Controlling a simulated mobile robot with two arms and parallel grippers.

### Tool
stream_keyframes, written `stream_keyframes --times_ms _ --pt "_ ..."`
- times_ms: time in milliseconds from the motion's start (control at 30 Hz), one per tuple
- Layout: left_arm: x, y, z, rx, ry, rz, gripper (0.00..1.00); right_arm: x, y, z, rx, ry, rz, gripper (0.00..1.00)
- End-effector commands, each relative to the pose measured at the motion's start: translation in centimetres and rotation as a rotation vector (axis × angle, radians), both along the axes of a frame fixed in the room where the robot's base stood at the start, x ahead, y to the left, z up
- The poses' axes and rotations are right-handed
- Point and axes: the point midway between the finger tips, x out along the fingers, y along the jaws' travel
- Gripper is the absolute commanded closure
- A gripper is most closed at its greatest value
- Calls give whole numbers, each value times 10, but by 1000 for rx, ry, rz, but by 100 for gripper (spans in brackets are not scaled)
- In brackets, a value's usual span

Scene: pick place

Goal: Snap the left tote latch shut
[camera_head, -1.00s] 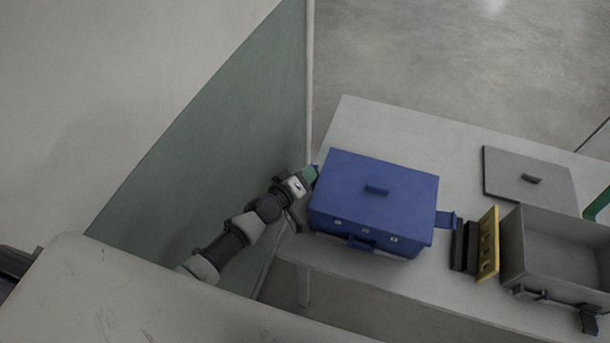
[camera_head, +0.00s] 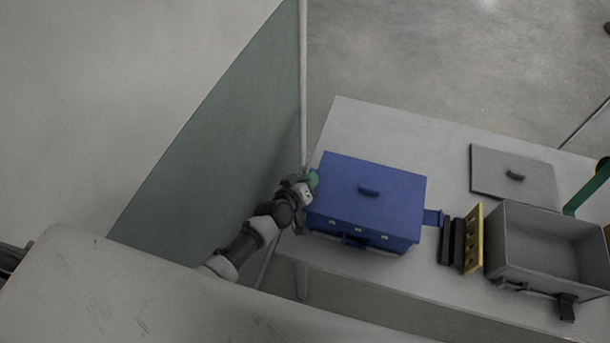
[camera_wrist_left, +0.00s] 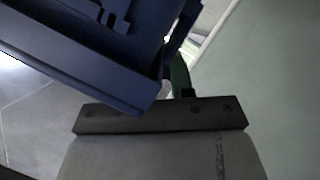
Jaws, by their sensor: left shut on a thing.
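The blue tote (camera_head: 365,205) stands at the left end of the table with its lid on. My left gripper (camera_head: 312,180) is at the tote's left side, against it, and its green fingertips show at the side wall. It is shut on the left tote latch, which my gripper and the tote's edge hide in the head view. In the left wrist view the blue tote (camera_wrist_left: 90,60) fills the upper left, and one green finger (camera_wrist_left: 181,76) reaches up beside a blue piece (camera_wrist_left: 182,30), likely that latch. The right tote latch (camera_head: 433,217) sticks out sideways from the tote.
Right of the tote stand dark blocks (camera_head: 451,241) and a yellow panel with holes (camera_head: 474,240). An open grey tote (camera_head: 545,285) and its flat lid (camera_head: 513,172) are farther right, near a green bar (camera_head: 588,190). A wall panel (camera_head: 225,150) is close to my left arm.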

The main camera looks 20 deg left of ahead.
Motion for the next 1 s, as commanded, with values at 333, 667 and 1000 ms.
stream_keyframes --times_ms 333,667,1000 --pt "0 0 -1 -1 1 -1 54 0 0 -1 0 1 0 16" --pt "-2 0 0 -2 0 0 52 0 0 0 0 1 0 16" --pt "-49 13 15 -3 2 0 52 0 0 5 0 1 0 16"
